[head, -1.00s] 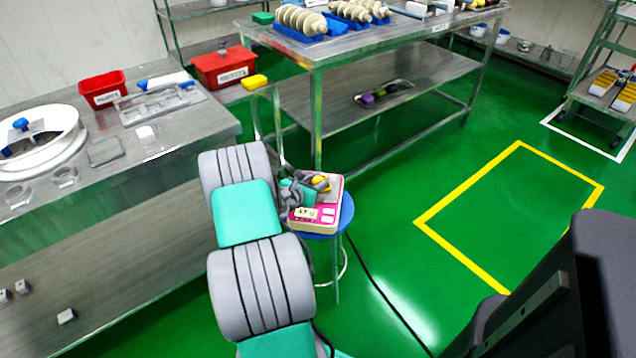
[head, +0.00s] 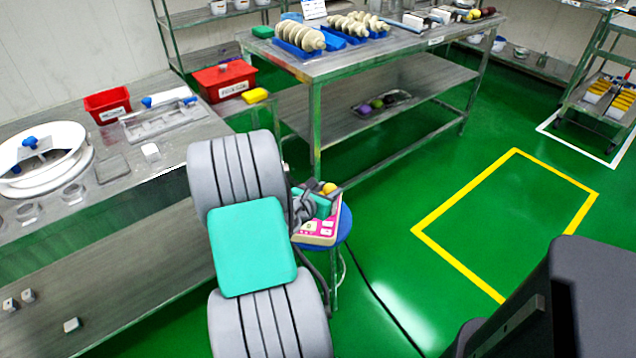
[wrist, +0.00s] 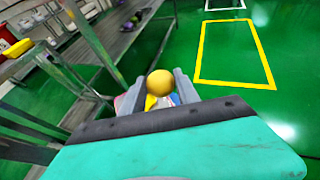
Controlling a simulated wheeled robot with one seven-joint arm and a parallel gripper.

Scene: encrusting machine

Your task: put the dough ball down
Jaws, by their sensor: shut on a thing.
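The dough ball (wrist: 160,82) is a small yellow-orange ball between the tips of my gripper (wrist: 160,88) in the wrist view. My gripper is shut on it. In the head view the dough ball (head: 329,188) shows at the far end of my arm, above a pink and white scale (head: 318,232) on a blue stool (head: 345,222). My arm hides part of the scale. A yellow thing (wrist: 150,102) shows just below the ball in the wrist view. I cannot tell whether the ball is apart from the scale.
A steel bench (head: 160,150) with red boxes and a white round machine part is at the left. A steel table (head: 335,66) with pale screw-shaped parts stands behind the stool. A yellow-taped rectangle (head: 470,261) marks open green floor at the right. A dark cable lies on the floor.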

